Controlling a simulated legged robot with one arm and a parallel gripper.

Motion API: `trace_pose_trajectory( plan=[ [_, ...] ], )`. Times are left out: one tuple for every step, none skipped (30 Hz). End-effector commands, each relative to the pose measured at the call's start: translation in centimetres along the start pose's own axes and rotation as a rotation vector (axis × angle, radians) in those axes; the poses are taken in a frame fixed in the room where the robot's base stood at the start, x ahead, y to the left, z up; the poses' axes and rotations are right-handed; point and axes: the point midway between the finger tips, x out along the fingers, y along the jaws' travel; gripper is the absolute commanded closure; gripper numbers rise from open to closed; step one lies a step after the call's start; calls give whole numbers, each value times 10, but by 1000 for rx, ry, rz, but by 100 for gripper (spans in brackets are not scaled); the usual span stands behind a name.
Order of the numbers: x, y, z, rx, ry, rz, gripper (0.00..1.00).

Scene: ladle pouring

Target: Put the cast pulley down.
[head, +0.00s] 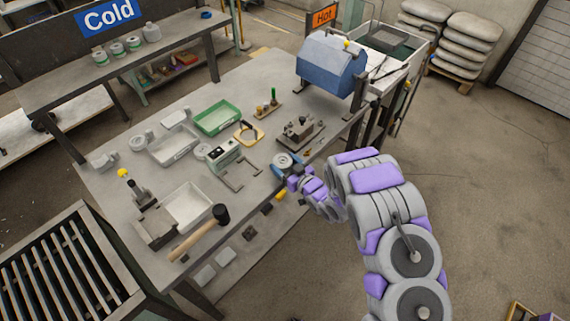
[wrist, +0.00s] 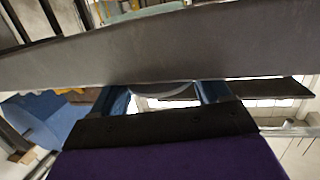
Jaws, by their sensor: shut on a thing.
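The cast pulley (head: 283,160) is a round grey wheel at the right-hand edge of the workbench in the head view. My gripper (head: 288,166), with blue fingers, is shut on it. In the wrist view my gripper (wrist: 164,91) shows its two blue fingers on either side of a thin pale curved rim, the pulley (wrist: 165,88). Most of the pulley is hidden there behind the broad grey edge of the workbench (wrist: 150,48). I cannot tell whether the pulley touches the bench top (head: 245,185).
A metal fixture (head: 299,132) stands just beyond the pulley. A green tray (head: 217,117), a white tray (head: 188,205) and a mallet (head: 205,230) also lie on the bench. Some bare bench top shows between them.

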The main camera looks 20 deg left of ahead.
Motion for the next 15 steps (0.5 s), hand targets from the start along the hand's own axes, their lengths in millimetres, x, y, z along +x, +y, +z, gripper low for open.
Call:
trace_pose_trajectory(
  plan=[
    [0, 0, 2, 0, 1, 0, 60],
    [0, 0, 1, 0, 0, 0, 21],
    [0, 0, 1, 0, 0, 0, 18],
    [0, 0, 1, 0, 0, 0, 15],
    [0, 0, 1, 0, 0, 0, 12],
    [0, 0, 1, 0, 0, 0, 8],
    [0, 0, 1, 0, 0, 0, 5],
    [0, 0, 1, 0, 0, 0, 2],
    [0, 0, 1, 0, 0, 0, 0],
    [0, 0, 1, 0, 0, 0, 0],
    [0, 0, 1, 0, 0, 0, 0],
    [0, 0, 1, 0, 0, 0, 0],
    [0, 0, 1, 0, 0, 0, 0],
    [0, 0, 1, 0, 0, 0, 0],
    [0, 0, 1, 0, 0, 0, 0]
  ],
)
